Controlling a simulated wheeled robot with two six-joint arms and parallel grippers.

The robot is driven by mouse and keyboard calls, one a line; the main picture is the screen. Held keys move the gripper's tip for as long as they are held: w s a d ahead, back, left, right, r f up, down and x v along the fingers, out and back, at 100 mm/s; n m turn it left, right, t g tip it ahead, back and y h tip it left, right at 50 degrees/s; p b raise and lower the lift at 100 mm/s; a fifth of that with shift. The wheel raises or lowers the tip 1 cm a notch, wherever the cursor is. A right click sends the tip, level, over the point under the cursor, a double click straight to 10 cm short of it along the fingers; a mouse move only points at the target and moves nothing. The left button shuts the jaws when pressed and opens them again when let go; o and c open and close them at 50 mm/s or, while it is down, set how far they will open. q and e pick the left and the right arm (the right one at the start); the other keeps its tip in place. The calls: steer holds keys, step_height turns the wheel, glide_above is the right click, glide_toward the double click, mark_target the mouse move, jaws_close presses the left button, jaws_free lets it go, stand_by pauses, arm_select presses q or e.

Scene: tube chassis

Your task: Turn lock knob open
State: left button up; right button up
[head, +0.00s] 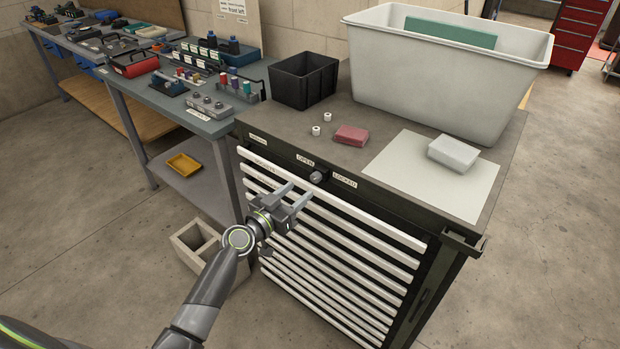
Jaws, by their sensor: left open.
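The lock knob (318,177) is a small dark round knob on the top front edge of the dark tool cabinet (262,137). An "OPEN" label (305,161) is at its upper left and a "LOCKED" label (345,183) at its right. Which label the knob points to is too small to tell. My left gripper (298,191) is open and empty, its two fingers reaching toward the cabinet front just below and left of the knob. The fingers look apart from the knob. My right gripper is not in view.
White drawer fronts (330,230) fill the cabinet face below the knob. On top are a black bin (303,80), a red sponge (351,135), a white block (453,152) on a pale sheet (430,190), and a large tub (440,85). Workbenches (165,105) stand left.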

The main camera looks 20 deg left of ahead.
mark_target(314, 178)
arm_select(q)
steer(key=shift+x, duration=3.2)
steer(key=shift+c, duration=0.2)
steer(key=shift+f, duration=0.1)
steer(key=c, duration=1)
